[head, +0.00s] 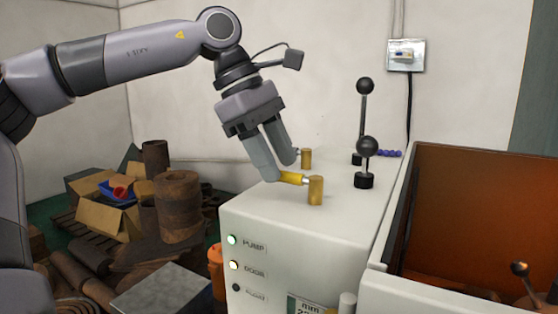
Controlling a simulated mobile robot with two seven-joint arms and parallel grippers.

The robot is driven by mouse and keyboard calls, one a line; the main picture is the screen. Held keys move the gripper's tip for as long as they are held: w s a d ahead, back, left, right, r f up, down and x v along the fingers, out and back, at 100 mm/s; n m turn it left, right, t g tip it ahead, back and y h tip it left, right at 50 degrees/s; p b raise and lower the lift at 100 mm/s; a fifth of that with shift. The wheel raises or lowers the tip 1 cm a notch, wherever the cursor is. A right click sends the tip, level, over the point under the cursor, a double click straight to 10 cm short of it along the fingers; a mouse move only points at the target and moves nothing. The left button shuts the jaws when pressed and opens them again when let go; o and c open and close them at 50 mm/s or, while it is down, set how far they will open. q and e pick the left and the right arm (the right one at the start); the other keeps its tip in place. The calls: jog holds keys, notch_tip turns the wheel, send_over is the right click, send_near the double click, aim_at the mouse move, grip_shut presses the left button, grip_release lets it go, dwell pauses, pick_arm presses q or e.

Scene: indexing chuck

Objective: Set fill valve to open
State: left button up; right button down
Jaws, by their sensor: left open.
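Two brass valve bodies stand on top of the white machine cabinet (340,215). The front brass valve (316,190) has a yellow lever handle (292,179) pointing left, towards my gripper. The rear brass valve (306,158) is partly hidden behind a finger; only a short pale stub shows at its left. No label shows which one is the fill valve. My left gripper (280,172) is open and points down at the valves. Its front fingertip is at the left end of the yellow handle; I cannot tell whether they touch. My right gripper is out of view.
Two black ball-topped levers, a rear one (365,87) and a front one (367,147), stand right of the valves. An open rust-brown bin (470,200) is at the right. The cabinet front has indicator lamps (234,265). Boxes and rusty cylinders (178,205) clutter the left floor.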

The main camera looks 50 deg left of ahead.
pick_arm(q)
jog(key=shift+w+d+f, duration=0.15)
jog(key=shift+d+f, duration=0.05)
jog(key=shift+f, duration=0.3)
grip_shut()
